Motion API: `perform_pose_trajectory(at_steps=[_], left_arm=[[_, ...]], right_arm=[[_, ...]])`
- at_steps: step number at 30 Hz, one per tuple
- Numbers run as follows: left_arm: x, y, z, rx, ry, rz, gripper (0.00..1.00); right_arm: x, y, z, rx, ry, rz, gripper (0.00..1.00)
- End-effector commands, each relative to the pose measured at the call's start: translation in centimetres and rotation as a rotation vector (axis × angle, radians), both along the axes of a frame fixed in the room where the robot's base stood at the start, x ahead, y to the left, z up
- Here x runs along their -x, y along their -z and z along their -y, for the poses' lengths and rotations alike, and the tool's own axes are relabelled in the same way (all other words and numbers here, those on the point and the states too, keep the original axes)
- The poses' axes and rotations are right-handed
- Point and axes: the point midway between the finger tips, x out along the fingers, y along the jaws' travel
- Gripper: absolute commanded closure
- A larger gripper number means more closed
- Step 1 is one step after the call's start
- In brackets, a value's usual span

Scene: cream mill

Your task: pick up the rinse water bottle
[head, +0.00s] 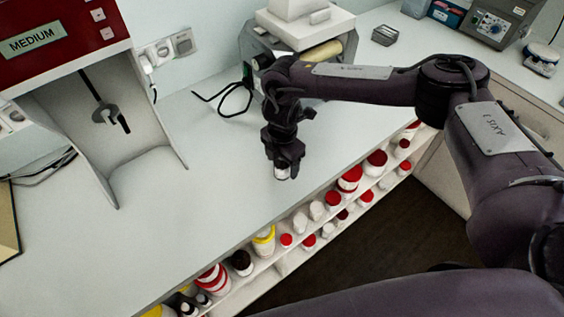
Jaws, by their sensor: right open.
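My right gripper (284,168) points down over the white counter (215,175), near its front edge. Its jaws are open. A small white thing (282,172) shows at the fingertips, mostly hidden by the dark fingers; it may be the rinse water bottle, but I cannot tell for sure. I also cannot tell whether the fingers touch it. No other bottle stands clearly on the open counter. My left gripper is not in view.
A red and grey machine marked MEDIUM (66,42) stands at the left. A white and grey device (300,38) with a black cable (236,98) is behind my gripper. Several bottles and jars (263,242) fill the shelf below the counter's front edge. The counter's middle is clear.

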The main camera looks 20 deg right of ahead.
Motion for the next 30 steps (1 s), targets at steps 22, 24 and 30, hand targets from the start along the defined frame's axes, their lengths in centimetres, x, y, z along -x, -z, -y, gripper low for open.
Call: perform_pose_trajectory(at_steps=[22,24,30], left_arm=[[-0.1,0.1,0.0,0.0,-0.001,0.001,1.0],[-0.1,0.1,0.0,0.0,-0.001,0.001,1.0],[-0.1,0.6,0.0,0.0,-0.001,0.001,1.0]], right_arm=[[0.0,0.0,0.0,-0.001,0.0,0.0,0.81],[0.0,-0.1,0.0,-0.001,0.0,0.0,0.81],[-0.1,-1.4,-0.1,-0.003,-0.001,0.001,0.81]])
